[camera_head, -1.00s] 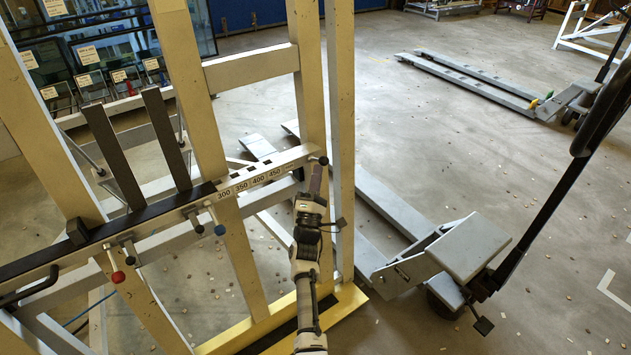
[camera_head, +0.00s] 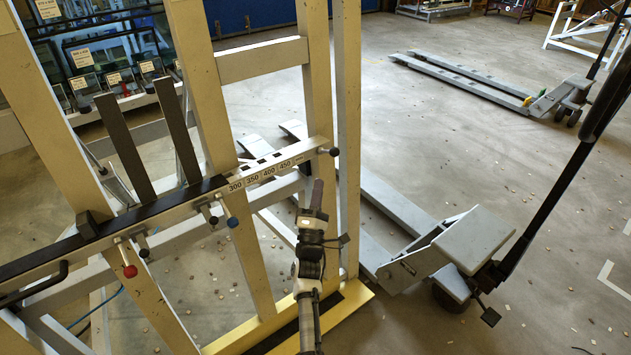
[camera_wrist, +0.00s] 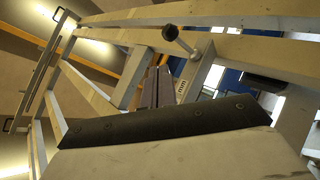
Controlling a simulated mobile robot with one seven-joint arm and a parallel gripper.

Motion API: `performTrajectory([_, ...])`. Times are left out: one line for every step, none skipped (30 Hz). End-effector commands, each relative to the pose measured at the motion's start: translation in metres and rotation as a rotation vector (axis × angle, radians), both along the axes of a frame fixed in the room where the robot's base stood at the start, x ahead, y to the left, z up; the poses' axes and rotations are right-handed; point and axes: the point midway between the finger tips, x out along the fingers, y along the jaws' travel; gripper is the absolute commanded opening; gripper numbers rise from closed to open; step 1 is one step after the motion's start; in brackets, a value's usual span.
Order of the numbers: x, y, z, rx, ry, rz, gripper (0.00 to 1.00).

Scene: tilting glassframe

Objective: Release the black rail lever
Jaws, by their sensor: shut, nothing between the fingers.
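A lever with a black ball knob (camera_head: 334,152) sticks out at the right end of the white numbered rail (camera_head: 262,172). In the wrist view, a dark ball knob on a thin stem (camera_wrist: 170,33) shows above the fingers. My gripper (camera_head: 318,184) points up just below this end lever, with a small gap between its tip and the knob in the head view. Its dark fingers (camera_wrist: 154,88) are together and hold nothing. Other knobs hang along the rail: a blue one (camera_head: 232,222), a red one (camera_head: 130,271) and a dark one (camera_head: 144,253).
Yellow-cream frame posts (camera_head: 204,85) stand behind and beside my arm. Two black upright bars (camera_head: 125,150) rise from the rail. A grey pallet truck (camera_head: 474,243) stands to the right, its forks behind the frame. Open floor lies further back.

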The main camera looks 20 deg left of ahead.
Motion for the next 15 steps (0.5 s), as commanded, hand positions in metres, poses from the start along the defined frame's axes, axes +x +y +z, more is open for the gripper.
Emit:
performTrajectory([-0.011,-0.003,-0.006,-0.002,0.001,-0.001,0.0])
performTrajectory([-0.016,-0.004,-0.008,-0.002,0.001,-0.001,0.0])
performTrajectory([-0.023,-0.006,-0.01,-0.002,0.001,-0.001,0.0])
performTrajectory([-0.028,-0.007,-0.012,-0.001,0.001,0.0,0.0])
performTrajectory([-0.033,-0.008,-0.013,-0.001,0.001,0.0,0.0])
performTrajectory([-0.038,-0.01,-0.014,-0.001,0.0,0.0,0.0])
performTrajectory([-0.042,-0.011,-0.016,-0.002,0.0,0.001,0.0])
performTrajectory([-0.046,-0.012,-0.017,-0.002,0.0,0.0,0.0])
performTrajectory([-0.049,-0.013,-0.018,-0.001,0.0,0.0,0.0])
performTrajectory([-0.052,-0.013,-0.018,-0.001,0.0,0.0,0.0])
performTrajectory([-0.054,-0.014,-0.019,-0.001,0.0,0.0,0.0])
performTrajectory([-0.057,-0.014,-0.019,0.0,0.0,0.0,0.0])
performTrajectory([-0.058,-0.015,-0.019,0.0,0.0,0.0,0.0])
performTrajectory([-0.059,-0.015,-0.02,0.0,-0.001,0.0,0.0])
performTrajectory([-0.06,-0.015,-0.02,0.0,-0.001,0.0,0.0])
